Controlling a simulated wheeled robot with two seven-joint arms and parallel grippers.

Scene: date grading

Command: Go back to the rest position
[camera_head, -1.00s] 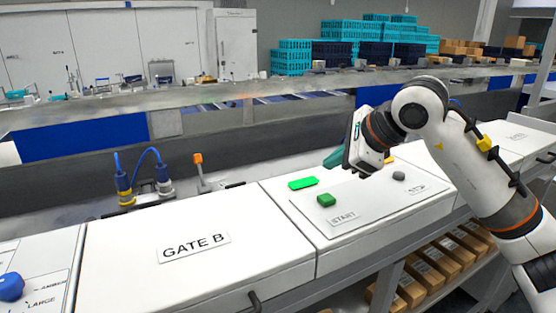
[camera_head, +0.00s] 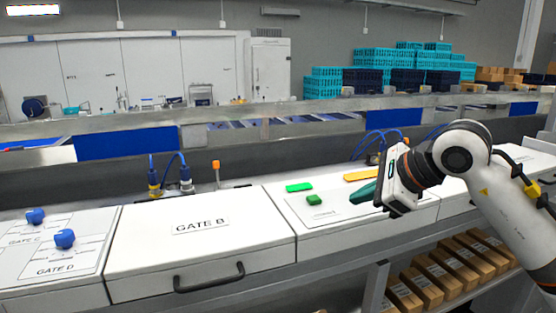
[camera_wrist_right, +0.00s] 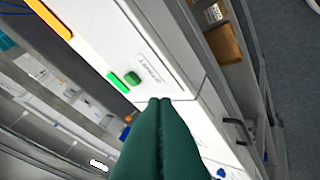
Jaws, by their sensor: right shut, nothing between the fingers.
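My right gripper (camera_head: 364,192) comes in from the right in the head view, above the panel with the green start button (camera_head: 314,199). Its green fingers are shut and empty, pointing left. In the right wrist view the shut fingers (camera_wrist_right: 160,102) fill the lower middle, and the green button (camera_wrist_right: 132,79) lies just beyond their tips, apart from them in the picture. A lit green strip (camera_head: 299,187) is beside the button. My left gripper is not in view.
The GATE B cover (camera_head: 150,245) with its dark handle (camera_head: 209,277) is left of the button panel. Blue knobs (camera_head: 65,239) stand on the far-left panel. Cardboard boxes (camera_head: 440,282) sit on a shelf below. A conveyor (camera_head: 130,143) runs behind.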

